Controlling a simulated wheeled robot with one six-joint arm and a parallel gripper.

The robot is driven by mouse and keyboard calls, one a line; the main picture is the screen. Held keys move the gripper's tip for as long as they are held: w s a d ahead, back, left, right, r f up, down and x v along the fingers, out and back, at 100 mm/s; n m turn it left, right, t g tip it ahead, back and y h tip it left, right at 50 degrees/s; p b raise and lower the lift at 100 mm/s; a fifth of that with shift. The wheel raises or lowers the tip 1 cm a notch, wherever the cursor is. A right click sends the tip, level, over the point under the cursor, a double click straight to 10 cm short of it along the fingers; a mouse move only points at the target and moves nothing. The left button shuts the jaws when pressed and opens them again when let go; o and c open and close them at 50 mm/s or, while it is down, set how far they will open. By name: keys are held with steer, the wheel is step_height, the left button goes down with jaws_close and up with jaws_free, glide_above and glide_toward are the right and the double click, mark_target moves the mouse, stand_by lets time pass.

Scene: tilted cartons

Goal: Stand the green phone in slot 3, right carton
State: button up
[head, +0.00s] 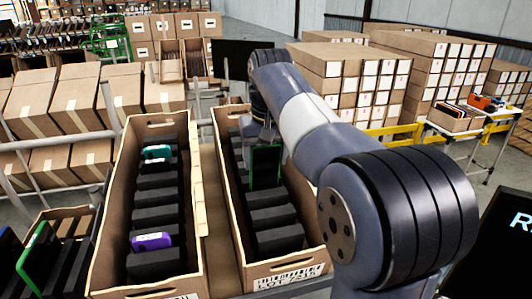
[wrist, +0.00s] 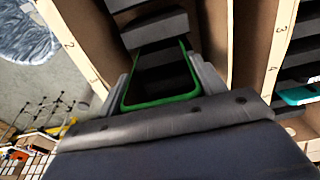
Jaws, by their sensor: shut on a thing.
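The green phone (head: 265,168) has a dark face and a green rim. It stands roughly upright over the dark dividers of the right carton (head: 222,196). In the wrist view, the phone's green rim (wrist: 162,102) shows between the two fingers of my gripper (wrist: 162,84). My gripper (head: 265,137) is shut on the phone from above. In the wrist view, the numbers 2 and 3 show on the carton's side wall (wrist: 75,45). I cannot tell whether the phone's lower edge is between dividers or above them.
The left carton (head: 108,215) holds a teal phone (head: 157,152) and a purple phone (head: 152,241) among dark dividers. A narrow gap separates the cartons. A green-edged item (head: 35,250) stands at lower left. Stacked boxes (head: 350,75) and a yellow rail (head: 392,130) are behind.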

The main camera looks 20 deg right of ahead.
mark_target(264, 185)
steer(key=shift+w+f+b, duration=0.25)
steer(key=shift+f+b, duration=0.45)
steer(key=shift+f, duration=0.8)
steer(key=shift+w+f+b, duration=0.3)
steer(key=shift+f+b, duration=0.4)
steer(key=shift+f, duration=0.8)
steer(key=shift+w+f+b, duration=0.25)
steer(key=shift+f+b, duration=0.45)
steer(key=shift+f, duration=0.8)
steer(key=shift+w+f, duration=0.1)
steer(key=shift+f, duration=0.2)
steer(key=o, duration=1)
steer(key=shift+r, duration=0.1)
steer(key=r, duration=0.3)
steer(key=s+r, duration=0.1)
steer(key=r, duration=0.3)
steer(key=s+r, duration=0.1)
steer(key=r, duration=0.2)
steer(key=shift+r, duration=0.25)
